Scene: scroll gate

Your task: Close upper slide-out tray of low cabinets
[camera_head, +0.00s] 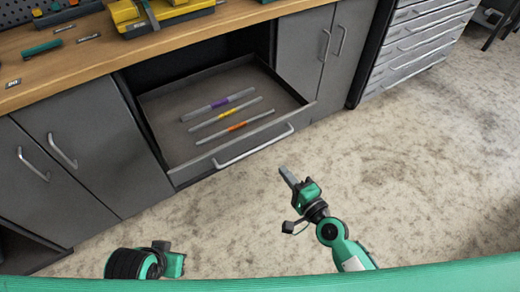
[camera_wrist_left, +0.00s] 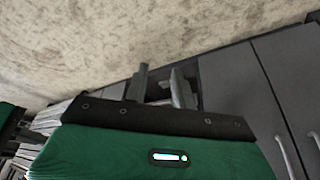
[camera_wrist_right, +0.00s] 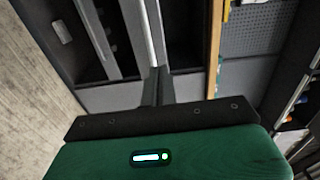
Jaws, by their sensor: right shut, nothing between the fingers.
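The upper slide-out tray (camera_head: 168,128) is pulled out of the low cabinets (camera_head: 85,160), with a silver bar handle (camera_head: 253,148) on its front. Three rods with purple, yellow and orange bands lie in it. My right gripper (camera_head: 286,174) is shut and empty, in front of the tray near the right end of the handle, apart from it in the head view. Its closed fingers also show in the right wrist view (camera_wrist_right: 155,85). My left gripper (camera_wrist_left: 161,72) has its fingers apart with nothing between them; in the head view its fingers cannot be made out.
The wooden worktop (camera_head: 90,65) above holds yellow tool cases (camera_head: 160,12) and small tools. Closed cabinet doors flank the tray on both sides. A grey drawer unit (camera_head: 420,45) stands at the right. The mottled floor (camera_head: 410,170) in front is clear.

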